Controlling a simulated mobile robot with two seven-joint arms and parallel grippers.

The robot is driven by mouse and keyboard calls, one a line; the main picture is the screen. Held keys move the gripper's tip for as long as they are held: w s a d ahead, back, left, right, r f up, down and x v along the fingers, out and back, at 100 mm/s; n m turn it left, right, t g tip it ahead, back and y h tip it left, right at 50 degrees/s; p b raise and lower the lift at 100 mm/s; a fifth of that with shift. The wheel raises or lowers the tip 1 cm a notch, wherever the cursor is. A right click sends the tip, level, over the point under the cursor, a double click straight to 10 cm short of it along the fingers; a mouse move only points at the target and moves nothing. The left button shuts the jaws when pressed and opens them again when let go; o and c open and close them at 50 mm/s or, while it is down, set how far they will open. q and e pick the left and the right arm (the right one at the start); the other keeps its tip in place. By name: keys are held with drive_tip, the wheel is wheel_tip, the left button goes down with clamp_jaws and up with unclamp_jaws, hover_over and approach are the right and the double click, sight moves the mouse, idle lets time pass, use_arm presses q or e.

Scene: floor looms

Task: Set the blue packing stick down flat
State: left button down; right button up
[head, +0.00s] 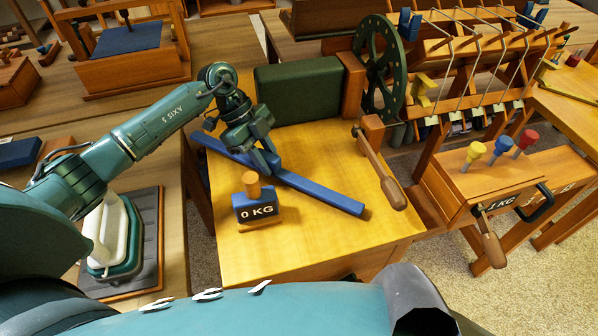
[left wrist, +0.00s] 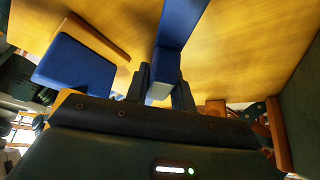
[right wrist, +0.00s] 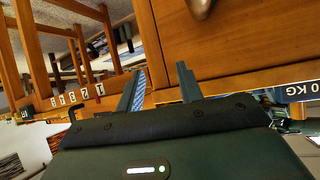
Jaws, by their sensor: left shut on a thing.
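The blue packing stick (head: 316,191) is a long blue bar that lies across the air or surface of the wooden table, slanting from upper left to lower right. My left gripper (head: 264,162) is shut on it near its middle. The left wrist view shows the stick (left wrist: 180,30) running between the two fingers. I cannot tell whether the stick touches the tabletop. My right gripper (right wrist: 158,85) is open and empty in the right wrist view, facing a wooden front. It does not show in the head view.
A blue block marked 0 KG (head: 256,208) with a wooden knob stands just in front of the stick. A dark green box (head: 298,90) is behind it. A wooden handle (head: 380,172) is by the stick's right end. The table's front (head: 300,245) is clear.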

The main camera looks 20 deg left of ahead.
sight(302, 182)
use_arm(q)
drive_tip(key=d, duration=0.3)
drive_tip(key=shift+s+d, duration=0.35)
drive_tip(key=shift+d, duration=0.05)
drive_tip(key=d, duration=0.2)
drive_tip(key=d+p, duration=0.1)
drive_tip(key=d, duration=0.1)
drive_tip(key=shift+s+r, duration=0.1)
drive_tip(key=shift+s, duration=0.3)
drive_tip(key=shift+f+p, duration=0.3)
drive_tip(key=shift+f, duration=0.6)
drive_tip(key=c, duration=1.2)
unclamp_jaws()
drive_tip(key=shift+a, duration=0.1)
